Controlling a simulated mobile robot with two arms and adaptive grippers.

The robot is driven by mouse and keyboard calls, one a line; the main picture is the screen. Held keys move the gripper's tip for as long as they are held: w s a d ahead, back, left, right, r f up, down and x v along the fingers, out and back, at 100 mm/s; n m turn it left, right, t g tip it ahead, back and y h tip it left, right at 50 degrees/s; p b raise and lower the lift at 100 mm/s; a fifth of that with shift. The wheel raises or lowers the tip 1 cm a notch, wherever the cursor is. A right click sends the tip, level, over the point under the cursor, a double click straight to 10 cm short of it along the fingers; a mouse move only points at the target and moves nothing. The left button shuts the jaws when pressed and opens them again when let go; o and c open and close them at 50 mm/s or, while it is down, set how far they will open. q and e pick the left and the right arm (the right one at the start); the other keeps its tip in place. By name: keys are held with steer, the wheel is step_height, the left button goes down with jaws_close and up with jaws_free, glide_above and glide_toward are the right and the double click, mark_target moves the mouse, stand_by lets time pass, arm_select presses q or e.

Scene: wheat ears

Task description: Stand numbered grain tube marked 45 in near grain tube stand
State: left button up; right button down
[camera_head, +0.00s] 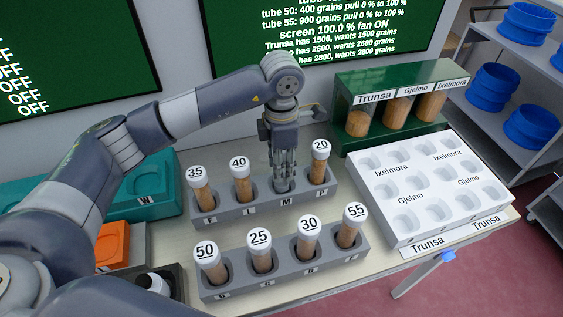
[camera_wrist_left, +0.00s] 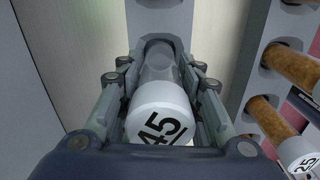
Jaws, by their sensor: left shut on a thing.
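The tube marked 45 (camera_wrist_left: 160,112) shows its white numbered cap in the left wrist view; its clear body below looks empty. My left gripper (camera_head: 284,178) points down over the third slot of the far grey stand (camera_head: 232,211) and is shut on this tube. The tube's lower end is at that slot; how deep it sits I cannot tell. In the head view the fingers mostly hide it. The near grey stand (camera_head: 285,281) holds tubes 50 (camera_head: 210,260), 25 (camera_head: 260,250), 30 (camera_head: 308,238) and 55 (camera_head: 350,226). My right gripper is not in view.
Tubes 35 (camera_head: 201,187), 40 (camera_head: 240,179) and 20 (camera_head: 320,163) stand in the far stand beside the gripper. A white labelled tray (camera_head: 398,232) lies to the right. A green rack (camera_head: 390,84) with grain jars stands behind. An orange box (camera_head: 113,244) is at left.

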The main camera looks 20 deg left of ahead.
arm_select(q)
steer(key=shift+f+b, duration=1.1)
steer(key=shift+f, duration=0.25)
steer(key=o, duration=1.3)
steer(key=shift+r, duration=0.2)
step_height(320, 180, up, 12)
steer(key=shift+f, duration=0.1)
